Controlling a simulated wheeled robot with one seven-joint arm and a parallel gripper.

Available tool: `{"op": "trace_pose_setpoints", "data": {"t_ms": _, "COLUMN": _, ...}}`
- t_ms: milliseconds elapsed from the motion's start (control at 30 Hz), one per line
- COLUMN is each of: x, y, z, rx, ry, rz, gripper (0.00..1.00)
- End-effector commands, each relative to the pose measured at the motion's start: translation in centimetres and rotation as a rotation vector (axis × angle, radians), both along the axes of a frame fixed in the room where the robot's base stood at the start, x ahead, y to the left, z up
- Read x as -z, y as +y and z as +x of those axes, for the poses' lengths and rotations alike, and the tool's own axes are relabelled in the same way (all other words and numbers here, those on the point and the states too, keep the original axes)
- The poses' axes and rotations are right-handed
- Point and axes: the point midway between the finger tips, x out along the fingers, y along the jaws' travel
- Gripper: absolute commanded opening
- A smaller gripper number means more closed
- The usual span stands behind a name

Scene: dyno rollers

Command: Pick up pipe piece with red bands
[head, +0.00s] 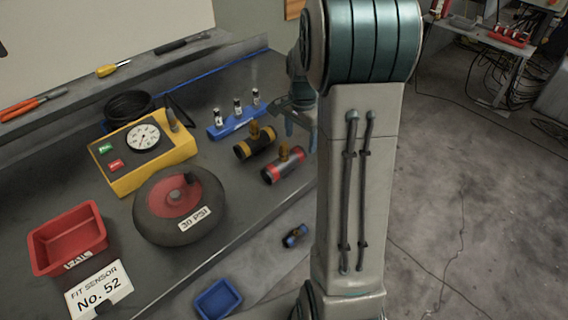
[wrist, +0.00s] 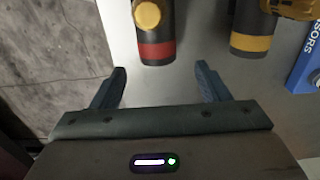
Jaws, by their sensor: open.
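The pipe piece with red bands (head: 282,166) lies on the dark workbench in the head view, near its right edge, with a brass stub on top. In the wrist view the same red-banded pipe piece (wrist: 156,35) points toward my gripper, its red end just beyond the gap between the fingers. My gripper (wrist: 160,80) is open and empty there. In the head view my gripper (head: 301,128) is partly hidden by my arm, above and behind the pipe pieces. A similar pipe piece with yellow bands (head: 255,142) lies just behind the red one.
A blue rack (head: 232,127) with small vials stands behind the pipes. A yellow gauge box (head: 150,160), a wheel (head: 180,222) marked 30 PSI and a red tray (head: 67,247) are to the left. A blue tray (head: 217,299) sits lower, near the front.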

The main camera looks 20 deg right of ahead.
Motion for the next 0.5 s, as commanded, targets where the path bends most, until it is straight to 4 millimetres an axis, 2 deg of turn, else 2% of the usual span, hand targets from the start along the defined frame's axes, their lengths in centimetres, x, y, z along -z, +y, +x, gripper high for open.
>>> {"op": "trace_pose_setpoints", "data": {"t_ms": 200, "x": 3.3, "y": 0.0, "z": -0.3, "rx": 0.000, "ry": 0.006, "rz": 0.001, "gripper": 0.69}}
{"op": "trace_pose_setpoints", "data": {"t_ms": 300, "x": 4.3, "y": 0.0, "z": -0.3, "rx": -0.001, "ry": 0.004, "rz": 0.001, "gripper": 0.69}}
{"op": "trace_pose_setpoints", "data": {"t_ms": 500, "x": 4.6, "y": 0.0, "z": -0.3, "rx": -0.001, "ry": 0.001, "rz": 0.001, "gripper": 0.69}}
